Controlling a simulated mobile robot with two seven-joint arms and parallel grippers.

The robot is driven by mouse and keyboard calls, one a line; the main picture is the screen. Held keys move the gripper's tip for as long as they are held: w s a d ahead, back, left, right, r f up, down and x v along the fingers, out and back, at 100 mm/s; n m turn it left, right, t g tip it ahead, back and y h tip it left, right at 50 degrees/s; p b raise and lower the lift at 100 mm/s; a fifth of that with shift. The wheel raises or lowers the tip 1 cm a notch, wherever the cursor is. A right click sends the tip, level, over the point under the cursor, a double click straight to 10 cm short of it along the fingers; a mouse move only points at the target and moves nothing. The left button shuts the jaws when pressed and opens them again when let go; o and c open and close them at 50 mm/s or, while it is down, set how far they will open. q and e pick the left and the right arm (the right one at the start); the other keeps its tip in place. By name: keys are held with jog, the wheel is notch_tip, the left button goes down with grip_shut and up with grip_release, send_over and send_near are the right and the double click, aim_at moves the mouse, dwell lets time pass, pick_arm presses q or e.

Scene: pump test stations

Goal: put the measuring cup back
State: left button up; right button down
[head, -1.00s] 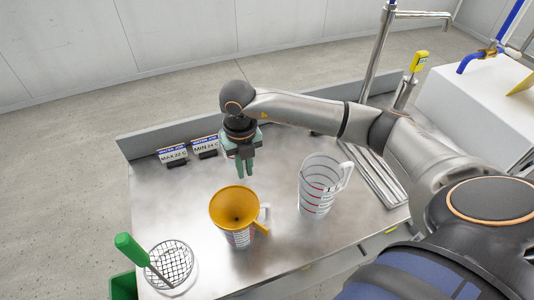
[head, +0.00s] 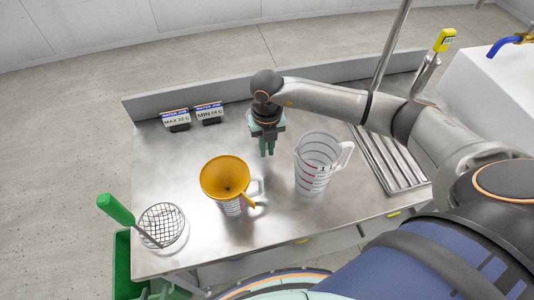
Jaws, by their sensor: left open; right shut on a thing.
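A clear measuring cup with red and dark markings and a white handle (head: 316,165) stands upright on the steel bench. A second marked cup (head: 231,207) stands to its left with an orange funnel (head: 224,177) in its mouth. My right gripper (head: 267,150) points down above the bench, behind and between the two cups, apart from both. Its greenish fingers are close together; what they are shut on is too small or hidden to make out. My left gripper is not in view.
A wire basket (head: 162,225) with a green-handled tool (head: 116,209) is at the front left, near a green bin (head: 122,262). A ribbed drainer (head: 391,160) lies right.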

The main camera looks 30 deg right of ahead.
aim_at(267, 165)
jog(key=shift+f, duration=1.9)
jog(key=shift+f, duration=0.2)
jog(key=c, duration=0.9)
grip_release()
notch_tip(267, 165, up, 12)
jog(key=shift+r, duration=0.25)
